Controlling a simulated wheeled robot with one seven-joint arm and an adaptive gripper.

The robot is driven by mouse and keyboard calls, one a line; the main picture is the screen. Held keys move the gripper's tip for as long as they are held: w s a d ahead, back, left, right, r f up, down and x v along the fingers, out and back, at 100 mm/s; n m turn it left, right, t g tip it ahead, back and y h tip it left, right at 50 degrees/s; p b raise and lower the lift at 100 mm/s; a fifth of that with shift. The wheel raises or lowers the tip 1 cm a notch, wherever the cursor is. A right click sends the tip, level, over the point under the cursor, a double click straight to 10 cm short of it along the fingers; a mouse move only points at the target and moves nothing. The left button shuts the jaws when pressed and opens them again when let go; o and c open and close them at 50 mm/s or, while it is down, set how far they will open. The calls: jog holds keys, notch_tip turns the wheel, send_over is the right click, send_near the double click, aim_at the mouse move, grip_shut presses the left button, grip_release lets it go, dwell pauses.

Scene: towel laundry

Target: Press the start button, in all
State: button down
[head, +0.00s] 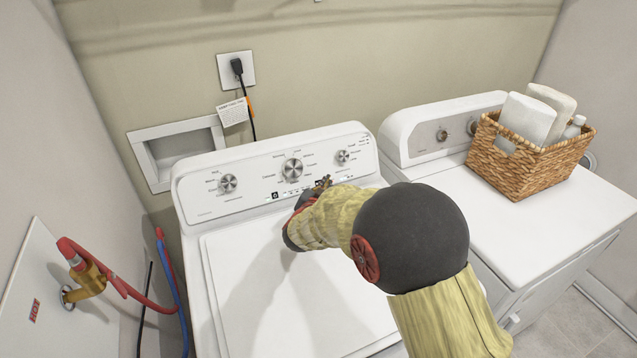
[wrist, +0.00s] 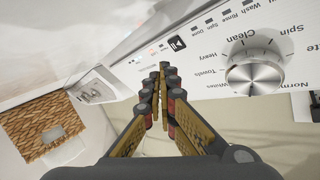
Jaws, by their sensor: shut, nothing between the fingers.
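The white washer (head: 215,205) has a control panel with a large middle dial (head: 292,168), which also shows at the right of the wrist view (wrist: 255,68). A small black button with a play/pause mark, the start button (wrist: 177,43), is on the panel beside the dial in the wrist view. My gripper (head: 324,184) is at the lower panel, right of the middle dial in the head view. Its fingers (wrist: 163,68) are shut and empty, with the tips just short of the start button in the wrist picture. I cannot tell whether they touch the panel. In the head view my gripper hides that spot.
A second white machine (head: 590,200) stands to the right, with a wicker basket (head: 515,170) of white towels (head: 527,117) and a bottle on top. The washer lid (head: 255,270) is closed and clear. Red and blue hoses (head: 165,270) hang at the left wall.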

jog(key=shift+s+d+r+p, duration=0.2)
jog(key=shift+s+d+r, duration=0.1)
jog(key=shift+s, duration=0.35)
jog(key=shift+s+d+r+p, duration=0.2)
jog(key=shift+s+r, duration=0.1)
jog(key=shift+s, duration=0.3)
jog(key=shift+r, duration=0.1)
